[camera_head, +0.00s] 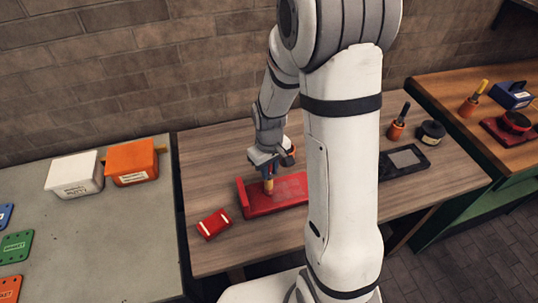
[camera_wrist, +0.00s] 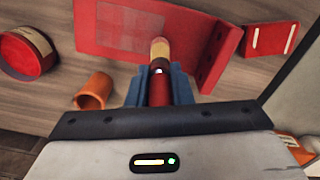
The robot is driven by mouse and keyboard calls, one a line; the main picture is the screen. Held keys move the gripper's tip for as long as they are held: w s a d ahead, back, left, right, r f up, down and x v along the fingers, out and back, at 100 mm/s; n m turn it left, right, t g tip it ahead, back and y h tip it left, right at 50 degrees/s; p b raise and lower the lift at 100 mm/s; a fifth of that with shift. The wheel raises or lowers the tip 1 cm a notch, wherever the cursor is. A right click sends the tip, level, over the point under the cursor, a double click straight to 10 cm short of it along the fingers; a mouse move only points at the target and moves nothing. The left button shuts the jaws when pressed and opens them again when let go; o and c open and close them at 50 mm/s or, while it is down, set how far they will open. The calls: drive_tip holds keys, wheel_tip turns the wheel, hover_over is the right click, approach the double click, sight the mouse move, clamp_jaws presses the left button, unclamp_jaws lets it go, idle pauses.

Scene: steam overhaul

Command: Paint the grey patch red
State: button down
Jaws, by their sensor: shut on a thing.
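A red metal piece (camera_head: 262,205) with an upright end plate lies on the middle table. It also shows in the wrist view (camera_wrist: 200,45). Its flat face bears a dull, reddish-grey rectangular patch (camera_wrist: 125,27); in the head view the patch (camera_head: 290,187) is partly hidden by my arm. My gripper (camera_head: 266,166) is shut on a brush (camera_wrist: 159,80) with a red handle and a tan tip. The tip points at the red piece beside the patch, towards the end plate; I cannot tell whether it touches. A red tin (camera_wrist: 25,52) and an empty orange cup (camera_wrist: 93,92) stand nearby.
A small red block with white stripes (camera_head: 214,223) lies front left. Right of my arm are a black tray (camera_head: 420,165), an orange cup with a brush (camera_head: 396,130) and a dark tin (camera_head: 431,132). White (camera_head: 75,174) and orange (camera_head: 132,162) bins stand on the left table.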

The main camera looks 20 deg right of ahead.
drive_tip(key=shift+a+r+p, duration=0.1)
drive_tip(key=shift+r+p, duration=2.5)
drive_tip(key=shift+r, duration=1.45)
